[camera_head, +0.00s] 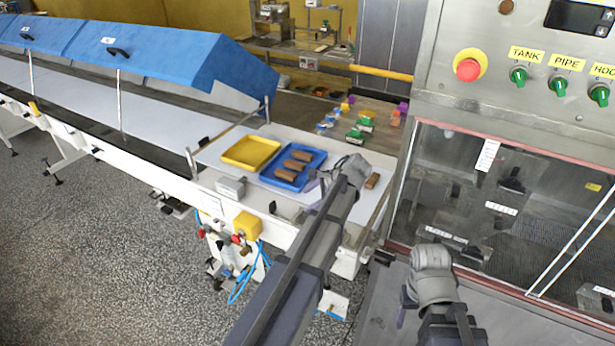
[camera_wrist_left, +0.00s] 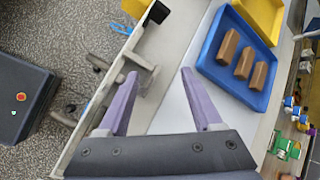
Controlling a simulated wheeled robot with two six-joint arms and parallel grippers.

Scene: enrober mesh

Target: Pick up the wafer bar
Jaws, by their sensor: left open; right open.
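Three brown wafer bars lie in a blue tray (camera_head: 317,157) on the white table; the middle bar (camera_head: 294,165) is one of them. My left gripper (camera_head: 318,186) is just right of and in front of the blue tray, open and empty. In the left wrist view its purple fingers (camera_wrist_left: 160,90) are wide apart over the table edge, and the blue tray (camera_wrist_left: 208,62) with three bars (camera_wrist_left: 244,63) is to the upper right. My right gripper (camera_head: 404,303) is open, low in front of the machine.
A yellow tray (camera_head: 250,153) stands left of the blue one. A steel machine cabinet (camera_head: 460,120) with a window rises on the right. A blue-hooded conveyor (camera_head: 130,55) runs to the left. Several small coloured items (camera_head: 362,125) stand behind the trays.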

